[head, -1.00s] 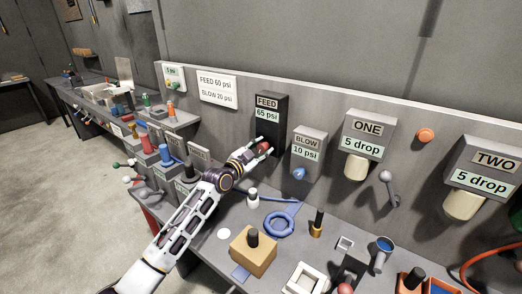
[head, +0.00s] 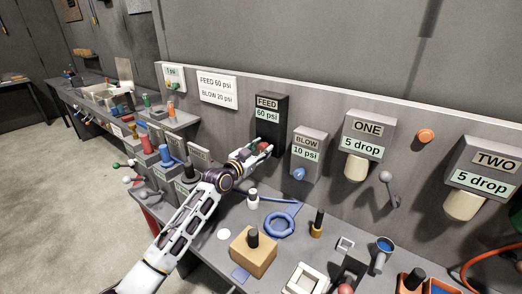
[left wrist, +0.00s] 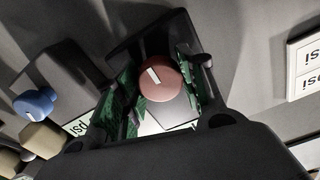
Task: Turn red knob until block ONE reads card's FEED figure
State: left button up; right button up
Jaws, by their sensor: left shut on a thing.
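The red knob (head: 264,147) is on the front of the black FEED block (head: 268,125), whose display reads 60 psi. My left gripper (head: 262,150) has its fingers around the knob and is shut on it. In the left wrist view the red knob (left wrist: 161,79), with a white mark, sits between the two green-padded fingers. The card (head: 217,88) on the wall reads FEED 60 psi and BLOW 20 psi. The block marked ONE (head: 368,135) reads 5 drop. My right gripper is not in view.
The BLOW block (head: 308,152) with a blue knob (head: 299,174) reads 10 psi, just right of FEED. The TWO block (head: 481,178) reads 5 drop. A grey lever (head: 389,188) and an orange button (head: 426,135) are on the panel. The bench below holds several parts.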

pick_arm(q)
jog(key=shift+f, duration=0.1)
jog(key=o, duration=1)
jog(key=shift+s+a, duration=0.1)
jog(key=v, duration=1.1)
jog(key=shift+s+a, duration=0.2)
jog(key=shift+s, duration=0.15)
